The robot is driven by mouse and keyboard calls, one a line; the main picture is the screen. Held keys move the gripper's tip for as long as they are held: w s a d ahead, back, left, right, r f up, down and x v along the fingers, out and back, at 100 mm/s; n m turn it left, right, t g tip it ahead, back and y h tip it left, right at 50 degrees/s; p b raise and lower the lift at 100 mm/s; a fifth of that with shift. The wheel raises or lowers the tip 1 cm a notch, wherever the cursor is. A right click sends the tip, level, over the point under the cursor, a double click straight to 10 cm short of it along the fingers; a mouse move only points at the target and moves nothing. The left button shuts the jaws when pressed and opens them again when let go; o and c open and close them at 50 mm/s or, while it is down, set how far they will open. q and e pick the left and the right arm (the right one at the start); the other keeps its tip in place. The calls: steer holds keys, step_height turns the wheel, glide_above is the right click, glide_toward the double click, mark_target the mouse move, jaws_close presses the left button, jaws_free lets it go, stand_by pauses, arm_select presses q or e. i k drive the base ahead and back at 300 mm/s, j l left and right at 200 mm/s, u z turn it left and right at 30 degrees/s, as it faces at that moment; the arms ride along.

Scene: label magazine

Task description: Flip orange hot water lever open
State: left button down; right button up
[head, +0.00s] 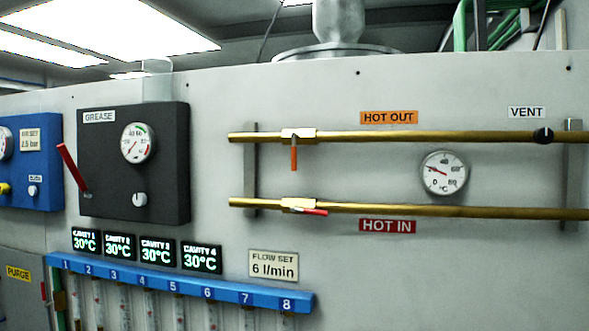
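The orange lever (294,158) hangs straight down from a brass valve on the upper brass pipe (400,136), crosswise to the pipe. An orange label reading HOT OUT (388,117) sits above that pipe, to the right of the lever. On the lower brass pipe (400,208), a red lever (314,212) lies nearly along the pipe, pointing right, with a red HOT IN label (387,226) below. Neither of my grippers shows in the head view.
A round gauge (443,173) is mounted between the pipes, and a black knob (542,135) sits on the upper pipe by the VENT label. Left stands a black GREASE box (160,190) with a long red lever (73,168). A blue numbered manifold (180,285) runs below. The space around the orange lever is clear.

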mark_target(294, 159)
steer(key=i+j+z, duration=0.15)
steer(key=j+z, duration=0.15)
steer(key=j, duration=0.15)
steer(key=i+j+z, duration=0.1)
steer(key=j+z, duration=0.15)
steer(key=j, duration=0.2)
steer(key=j+z, duration=0.3)
steer(key=j, duration=0.15)
steer(key=i, duration=0.05)
